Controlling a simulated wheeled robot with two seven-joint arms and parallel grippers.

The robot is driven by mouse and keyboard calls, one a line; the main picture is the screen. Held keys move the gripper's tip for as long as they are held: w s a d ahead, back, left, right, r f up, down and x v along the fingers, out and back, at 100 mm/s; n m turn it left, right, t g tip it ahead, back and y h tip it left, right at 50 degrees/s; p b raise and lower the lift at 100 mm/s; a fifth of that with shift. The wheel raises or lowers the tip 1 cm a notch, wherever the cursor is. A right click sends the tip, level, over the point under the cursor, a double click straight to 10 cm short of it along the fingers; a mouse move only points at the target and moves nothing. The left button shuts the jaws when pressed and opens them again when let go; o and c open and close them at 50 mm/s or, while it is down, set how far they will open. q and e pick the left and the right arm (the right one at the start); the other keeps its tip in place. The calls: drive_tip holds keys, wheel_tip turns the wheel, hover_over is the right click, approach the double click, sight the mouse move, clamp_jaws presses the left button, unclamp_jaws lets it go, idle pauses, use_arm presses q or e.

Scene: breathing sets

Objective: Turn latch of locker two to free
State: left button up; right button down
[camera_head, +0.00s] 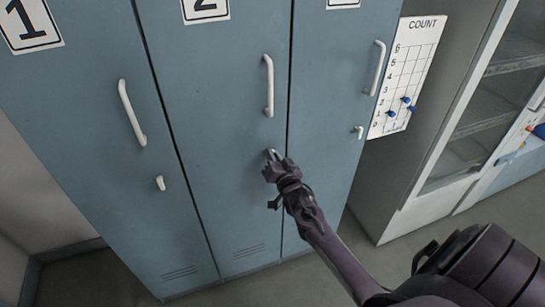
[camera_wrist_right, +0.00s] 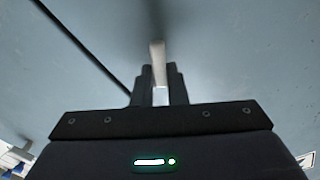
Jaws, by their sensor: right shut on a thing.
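Locker two (camera_head: 222,75) is the blue middle door, with a label (camera_head: 205,9) cut off at the top and a white handle (camera_head: 268,86). Its small white latch (camera_head: 271,153) sits below the handle, mostly hidden by my gripper. My right gripper (camera_head: 274,160) is at the door, shut on this latch. In the right wrist view the pale latch (camera_wrist_right: 158,60) stands between the two dark fingers (camera_wrist_right: 159,90), its far end reaching past them. The exact turn of the latch is hard to tell. My left gripper is not in view.
Locker one (camera_head: 85,95) on the left has a handle (camera_head: 132,112) and a latch (camera_head: 160,183). The right locker has a handle (camera_head: 378,68) and a latch (camera_head: 358,132). A COUNT board (camera_head: 400,65) and a glass-door cabinet (camera_head: 475,120) stand farther right. The floor (camera_head: 240,290) in front is clear.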

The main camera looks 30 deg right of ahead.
drive_tip(key=m, duration=0.8)
drive_tip(key=f+m, duration=0.1)
drive_tip(key=m, duration=0.3)
drive_tip(key=shift+s+d, duration=0.1)
drive_tip(key=shift+d, duration=0.2)
idle(0.3)
drive_tip(key=c, duration=1.4)
unclamp_jaws()
drive_tip(key=shift+c, duration=0.2)
drive_tip(key=shift+p, duration=0.3)
